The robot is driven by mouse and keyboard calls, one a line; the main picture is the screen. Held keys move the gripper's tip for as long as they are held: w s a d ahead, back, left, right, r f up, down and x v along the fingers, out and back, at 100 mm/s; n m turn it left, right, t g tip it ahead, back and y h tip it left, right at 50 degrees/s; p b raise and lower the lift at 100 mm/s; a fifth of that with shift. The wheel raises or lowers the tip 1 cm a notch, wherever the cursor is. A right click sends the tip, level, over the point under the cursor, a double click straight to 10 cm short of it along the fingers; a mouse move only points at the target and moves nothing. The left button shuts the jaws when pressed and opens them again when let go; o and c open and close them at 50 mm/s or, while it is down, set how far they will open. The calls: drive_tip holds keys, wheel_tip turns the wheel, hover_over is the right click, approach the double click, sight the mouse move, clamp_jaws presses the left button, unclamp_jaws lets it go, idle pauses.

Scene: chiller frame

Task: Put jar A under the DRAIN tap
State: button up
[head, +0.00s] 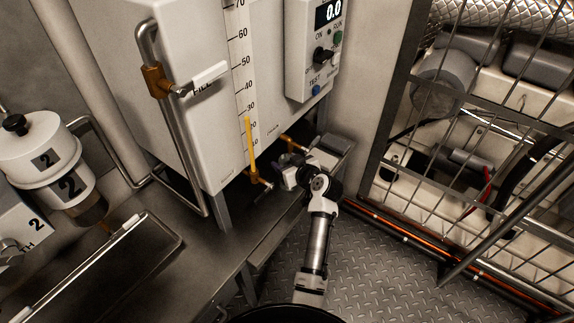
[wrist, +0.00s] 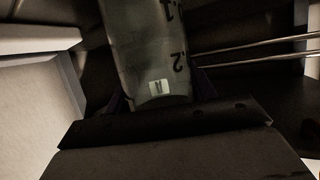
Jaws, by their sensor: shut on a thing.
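A clear jar with black graduation marks (wrist: 145,50) fills the middle of the wrist view, tilted in the picture. My gripper (wrist: 160,108) is shut on this jar. In the head view, my gripper (head: 287,168) is low by the front right corner of the white tank, and the jar cannot be made out there. One brass tap (head: 262,181) is just left of my gripper, and another brass tap (head: 292,143) is just behind it. I cannot read a DRAIN label on either.
The white tank (head: 185,110) carries a level scale, a yellow sight tube (head: 251,145) and a FILL valve (head: 165,82). A control box (head: 318,50) reads 0.0. A steel bench (head: 190,255) runs below. A canister marked 2 (head: 45,150) stands left; a wire cage (head: 470,130) stands right.

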drive_tip(key=shift+f, duration=0.3)
drive_tip(key=shift+f, duration=0.15)
drive_tip(key=o, duration=1.1)
drive_tip(key=shift+c, duration=0.2)
drive_tip(key=shift+s+d+r+p, duration=0.15)
drive_tip(key=shift+s+r+p, duration=0.15)
drive_tip(key=shift+r, duration=0.1)
drive_tip(key=p+v, duration=0.3)
drive_tip(key=v, duration=0.8)
drive_tip(key=shift+s, duration=0.2)
drive_tip(key=shift+d, duration=0.1)
